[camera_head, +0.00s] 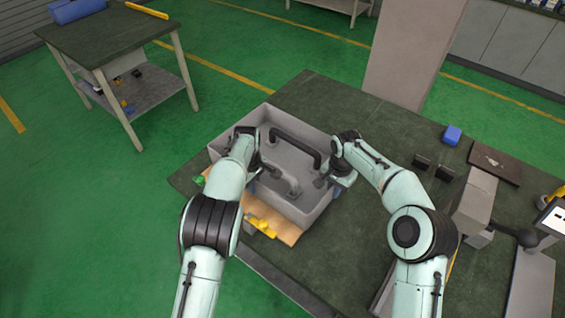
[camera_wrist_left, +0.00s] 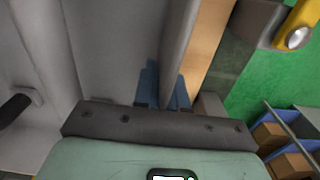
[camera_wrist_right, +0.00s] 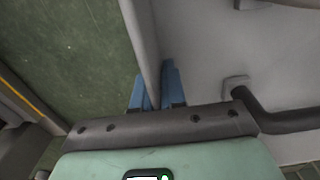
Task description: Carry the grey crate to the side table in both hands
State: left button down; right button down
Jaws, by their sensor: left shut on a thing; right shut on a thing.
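The grey crate (camera_head: 230,143) is at the left end of the workbench (camera_head: 360,235), and I cannot tell whether it touches the bench. A black bar (camera_head: 293,144) and a grey bent piece (camera_head: 277,176) show inside. My left gripper (camera_head: 253,186) is shut on the crate's near-left wall; in the left wrist view its blue fingers (camera_wrist_left: 163,92) straddle that wall. My right gripper (camera_head: 322,182) is shut on the right wall, which shows between its fingers (camera_wrist_right: 157,92) in the right wrist view. The side table (camera_head: 110,38) stands at the upper left.
A blue box (camera_head: 76,10) and a yellow bar (camera_head: 147,10) lie on the side table's far part; its front is clear. A wooden board (camera_head: 285,232) and yellow item (camera_head: 262,225) lie beside the crate. Green floor (camera_head: 185,95) is open between tables. A pillar (camera_head: 412,50) stands behind.

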pick_arm(q)
jog(key=shift+w+r, duration=0.15)
jog(key=shift+r, duration=0.1)
pick_arm(e)
jog(key=shift+w+r, duration=0.15)
jog(key=shift+r, duration=0.1)
dwell(0.4)
